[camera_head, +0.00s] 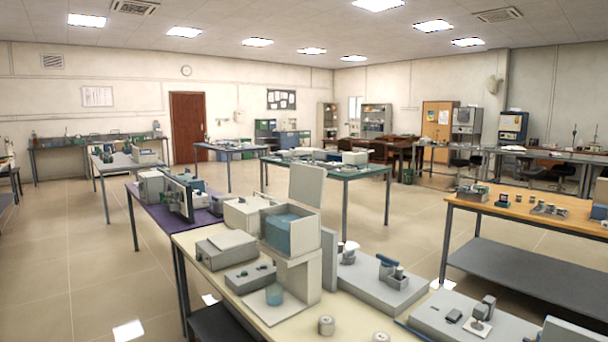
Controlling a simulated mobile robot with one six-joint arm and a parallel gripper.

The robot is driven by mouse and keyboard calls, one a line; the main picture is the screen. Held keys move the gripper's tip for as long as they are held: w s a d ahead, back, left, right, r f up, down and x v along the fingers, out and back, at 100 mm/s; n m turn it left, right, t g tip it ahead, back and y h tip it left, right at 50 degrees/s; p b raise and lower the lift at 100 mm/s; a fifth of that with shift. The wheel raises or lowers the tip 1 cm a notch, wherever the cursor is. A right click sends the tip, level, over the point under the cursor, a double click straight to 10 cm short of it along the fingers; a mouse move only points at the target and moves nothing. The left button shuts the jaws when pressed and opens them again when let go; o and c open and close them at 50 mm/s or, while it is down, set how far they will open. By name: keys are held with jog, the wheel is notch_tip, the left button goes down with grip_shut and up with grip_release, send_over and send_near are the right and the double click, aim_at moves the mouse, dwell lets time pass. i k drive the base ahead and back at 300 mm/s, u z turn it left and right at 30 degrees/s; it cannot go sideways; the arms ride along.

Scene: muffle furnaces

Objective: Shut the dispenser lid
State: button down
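The dispenser (300,278) stands on the cream-topped bench in the centre foreground. It is a pale upright body with an open-topped box holding something blue (288,232). Its lid (306,184) is open and stands nearly upright at the back of the box. A small bluish cup (275,294) sits on the dispenser's base under the box. My gripper is not in view.
The cream bench (215,284) also carries a grey low box (226,249), a dark-topped control unit (250,276), and small pale jars (326,325) in front. Grey instruments (368,285) stand close on the right. Open floor (400,240) lies behind, before a wooden bench (560,226).

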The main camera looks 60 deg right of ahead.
aim_at(307, 184)
jog(key=z, duration=0.15)
jog(key=i, duration=2.35)
jog(key=z, duration=0.65)
jog(key=i, duration=0.75)
jog(key=z, duration=0.5)
jog(key=i, duration=0.8)
jog(key=z, duration=0.15)
